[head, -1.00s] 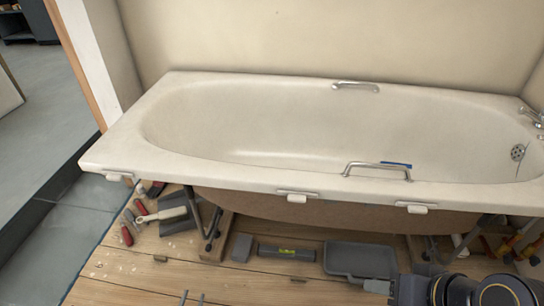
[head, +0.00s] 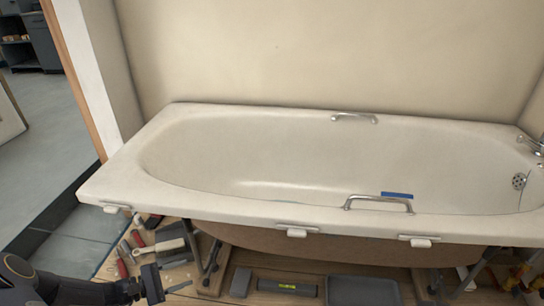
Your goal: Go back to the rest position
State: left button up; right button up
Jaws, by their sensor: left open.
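My left arm comes in from the bottom left. Its dark gripper (head: 158,287) is low in the view, in front of the bathtub's left end, over the wooden floor near the hand tools. It is open, and I see nothing held between its fingers. My right gripper is not in view. The white bathtub (head: 300,222) stands against the wall. A blue strip (head: 397,195) shows in it behind the near grab handle (head: 378,203).
A trowel-like tool (head: 165,246) and red-handled tools (head: 122,268) lie by the left gripper. A spirit level (head: 285,287) and a dark tray (head: 362,291) lie in front of the tub. Pipes and valves (head: 522,275) are at right. Grey floor (head: 75,235) is open at left.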

pick_arm(q)
jog(key=s+d+r+m+g+y, duration=0.2)
jog(key=s+d+r+m+g, duration=0.15)
jog(key=r, duration=0.65)
jog(key=s+d+r+m+g+y, duration=0.25)
jog(key=s+r+m, duration=0.25)
jog(key=r, duration=0.4)
jog(key=s+r+m+t+y, duration=0.2)
jog(key=s+r+m+y, duration=0.1)
jog(key=s, duration=0.5)
jog(key=s+r+m+t+y, duration=0.2)
jog(key=s+r+m+y, duration=0.1)
jog(key=s, duration=0.6)
notch_tip(320, 180, up, 37)
jog(key=p, duration=3.6)
jog(key=shift+w+d+p, duration=0.15)
jog(key=shift+d+p, duration=0.1)
jog(key=shift+p, duration=0.15)
jog(key=shift+f, duration=0.15)
